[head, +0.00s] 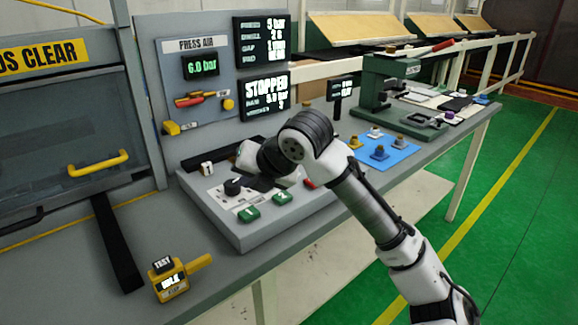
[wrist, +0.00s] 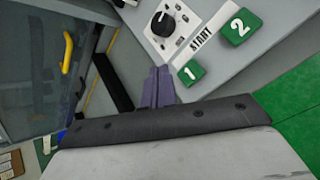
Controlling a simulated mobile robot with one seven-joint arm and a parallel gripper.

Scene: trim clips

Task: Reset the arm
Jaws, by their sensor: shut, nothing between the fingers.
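My arm reaches in from the lower right in the head view and bends over the grey control box (head: 215,205). My gripper (wrist: 158,88) shows in the wrist view as two dark purple-grey fingers, closed together and empty. In that view the fingers are beside the green button 1 (wrist: 190,72), with the black knob (wrist: 162,24) above them and green button 2 (wrist: 240,26) to the upper right. I cannot tell whether the fingers touch the box. In the head view the arm's wrist largely hides the gripper.
A yellow tester (head: 170,284) stands on the bench at the front left. A closed door with a yellow handle (head: 98,163) is at the left. A screen (head: 265,94) reads STOPPED. A blue mat (head: 398,153) with several small parts and a green press (head: 378,85) are behind my arm.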

